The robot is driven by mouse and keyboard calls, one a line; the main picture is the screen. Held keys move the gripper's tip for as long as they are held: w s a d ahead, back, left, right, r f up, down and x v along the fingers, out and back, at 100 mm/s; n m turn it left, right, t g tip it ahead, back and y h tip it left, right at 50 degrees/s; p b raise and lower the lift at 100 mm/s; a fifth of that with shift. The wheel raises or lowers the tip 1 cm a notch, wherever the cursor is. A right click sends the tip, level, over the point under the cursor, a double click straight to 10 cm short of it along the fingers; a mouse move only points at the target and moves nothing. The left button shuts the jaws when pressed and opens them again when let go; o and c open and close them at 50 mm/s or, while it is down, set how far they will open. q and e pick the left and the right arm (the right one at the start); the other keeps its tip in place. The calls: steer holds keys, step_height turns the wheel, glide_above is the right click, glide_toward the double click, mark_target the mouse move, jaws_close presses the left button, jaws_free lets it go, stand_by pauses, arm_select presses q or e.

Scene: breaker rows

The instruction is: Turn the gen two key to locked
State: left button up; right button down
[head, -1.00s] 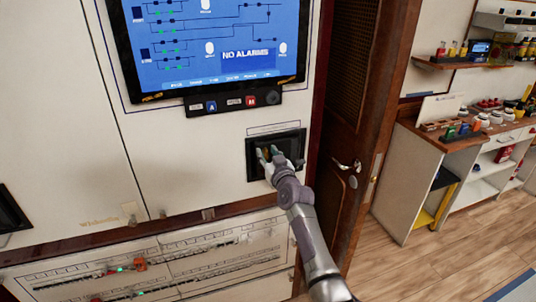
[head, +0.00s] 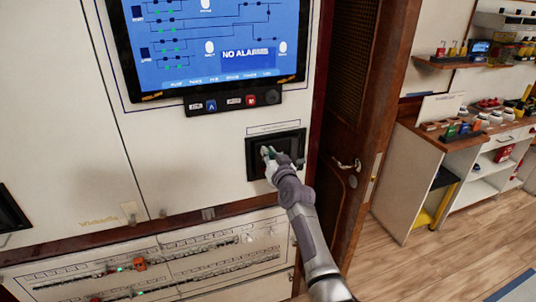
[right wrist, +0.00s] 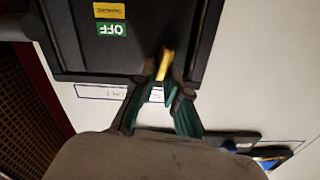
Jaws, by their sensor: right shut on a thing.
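My right gripper (head: 268,153) is at the black recessed panel (head: 290,139) in the white cabinet wall, below and right of the screen. In the right wrist view its green-padded fingers (right wrist: 160,90) are closed around a yellow piece (right wrist: 167,62) that looks like the key. The piece sticks out past the fingertips toward the black panel (right wrist: 140,60). A green label reading OFF (right wrist: 111,29) and a yellow label (right wrist: 109,10) are on that panel. I cannot tell which position the key is in. My left gripper is not in view.
Breaker rows (head: 150,270) run below. A brown wooden door (head: 355,110) with a handle stands close to the right. A shelf unit (head: 420,185) is farther right.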

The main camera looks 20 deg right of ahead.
steer(key=m, duration=0.8)
steer(key=shift+d+f, duration=0.25)
steer(key=shift+d, duration=0.15)
steer(key=shift+d+f+m, duration=0.1)
steer(key=shift+f+m, duration=0.1)
steer(key=shift+m, duration=1.65)
steer(key=shift+f+m, duration=0.2)
steer(key=shift+m, duration=1.65)
steer(key=c, duration=1.2)
jaws_free()
